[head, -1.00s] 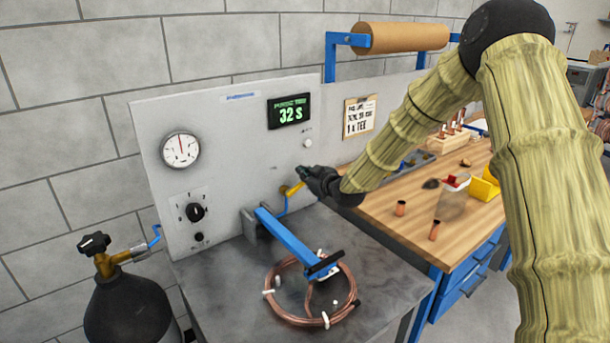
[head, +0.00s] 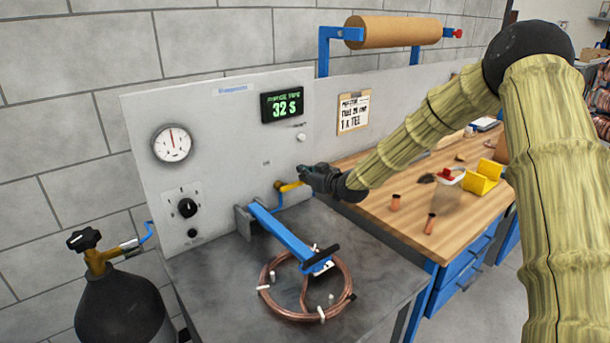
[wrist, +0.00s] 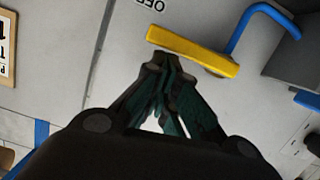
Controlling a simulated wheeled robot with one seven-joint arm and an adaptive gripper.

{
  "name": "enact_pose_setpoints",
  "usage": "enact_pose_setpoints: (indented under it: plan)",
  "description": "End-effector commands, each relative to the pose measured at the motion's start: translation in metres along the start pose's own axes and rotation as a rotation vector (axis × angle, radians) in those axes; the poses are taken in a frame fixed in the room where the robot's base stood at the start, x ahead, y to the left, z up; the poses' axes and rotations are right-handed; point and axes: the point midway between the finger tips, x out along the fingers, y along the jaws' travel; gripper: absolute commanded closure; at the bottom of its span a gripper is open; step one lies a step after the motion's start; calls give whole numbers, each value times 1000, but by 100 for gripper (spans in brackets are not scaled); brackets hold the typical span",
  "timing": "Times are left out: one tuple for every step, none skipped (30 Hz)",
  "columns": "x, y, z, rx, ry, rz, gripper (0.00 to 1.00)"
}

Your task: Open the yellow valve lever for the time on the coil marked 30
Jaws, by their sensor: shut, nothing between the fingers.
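The yellow valve lever (head: 289,186) is on the grey panel, to the left of my gripper in the head view. In the wrist view the lever (wrist: 192,50) lies just beyond my fingertips, with a blue tube beside it. My gripper (head: 304,171) is shut and empty; its fingertips (wrist: 165,72) are close to the lever, and I cannot tell whether they touch it. The copper coil (head: 306,287) lies on the grey bench under a blue clamp arm (head: 285,234). The purge timer display (head: 282,106) reads 32 S.
A pressure gauge (head: 172,144) and black selector knob (head: 187,208) are on the panel. A dark gas cylinder (head: 120,305) stands at the left. The wooden bench (head: 385,225) at right holds copper fittings and a yellow bin (head: 482,178).

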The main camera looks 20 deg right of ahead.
Motion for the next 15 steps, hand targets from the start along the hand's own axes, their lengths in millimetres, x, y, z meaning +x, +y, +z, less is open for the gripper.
enact_pose_setpoints:
  plan:
    - [0,0,-1,0,0,0,100]
    - [0,0,-2,0,0,0,100]
    - [-1,0,-5,0,1,-1,100]
    - [-1,0,-7,-1,1,-1,100]
    - [-2,0,-10,-1,1,-1,100]
    - [-2,0,-16,-1,1,-2,100]
    - [-3,0,-20,-1,1,-2,100]
    - [-4,0,-24,-1,1,-3,100]
    - [-5,1,-32,-1,2,-4,100]
    - [-6,1,-38,-1,2,-4,100]
    - [-7,1,-44,-1,3,-5,100]
    - [-10,1,-44,-1,2,-5,100]
    - [-14,1,-38,0,0,-5,100]
    - [-18,1,-38,0,1,-5,100]
    - [-24,0,-39,0,2,-6,100]
